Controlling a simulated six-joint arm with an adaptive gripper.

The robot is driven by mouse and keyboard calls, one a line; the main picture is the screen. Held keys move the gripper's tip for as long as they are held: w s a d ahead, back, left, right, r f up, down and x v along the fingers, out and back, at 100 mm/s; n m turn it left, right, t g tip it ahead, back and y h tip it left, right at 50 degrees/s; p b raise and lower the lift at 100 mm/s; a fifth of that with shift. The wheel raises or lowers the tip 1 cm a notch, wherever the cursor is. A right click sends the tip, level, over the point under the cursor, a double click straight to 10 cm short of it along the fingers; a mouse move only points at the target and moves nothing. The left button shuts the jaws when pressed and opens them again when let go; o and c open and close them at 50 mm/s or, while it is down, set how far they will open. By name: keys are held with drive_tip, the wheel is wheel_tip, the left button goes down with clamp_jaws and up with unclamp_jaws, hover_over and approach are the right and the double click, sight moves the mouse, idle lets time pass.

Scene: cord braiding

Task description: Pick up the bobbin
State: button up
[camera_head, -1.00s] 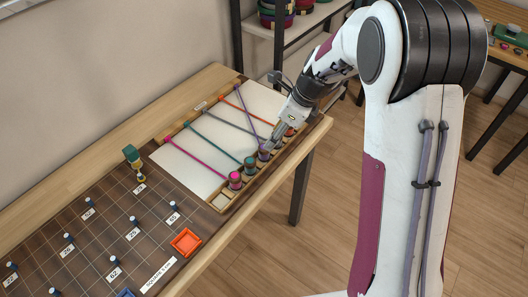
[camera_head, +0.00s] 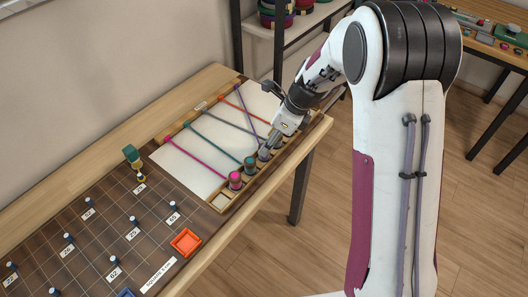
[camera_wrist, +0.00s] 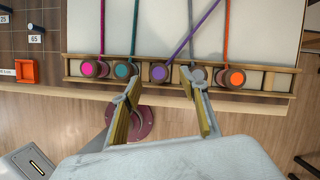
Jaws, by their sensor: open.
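Several bobbins stand in a row in a wooden rack (camera_wrist: 270,82), each with a cord running back over a white board. In the wrist view they are pink (camera_wrist: 93,69), teal (camera_wrist: 122,70), purple (camera_wrist: 159,73), grey (camera_wrist: 197,75) and orange (camera_wrist: 236,78). My gripper (camera_wrist: 160,80) is open and empty. Its fingertips are on either side of the purple bobbin, the left one near the teal bobbin and the right one near the grey. Contact cannot be told. In the head view my gripper (camera_head: 268,145) is at the purple bobbin (camera_head: 264,154) and hides the bobbins beyond.
The white board (camera_head: 195,160) lies behind the rack. A dark gridded mat (camera_head: 95,235) with several pegs and an orange square tray (camera_head: 186,242) is to the left. A green-topped object (camera_head: 132,156) stands at the mat's back edge. The table's front edge is close to the rack.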

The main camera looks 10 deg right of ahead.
drive_tip(key=x, duration=0.3)
drive_tip(key=shift+a+r, duration=0.15)
drive_tip(key=shift+a, duration=0.1)
drive_tip(key=shift+x, duration=0.8)
drive_tip(key=c, duration=1.2)
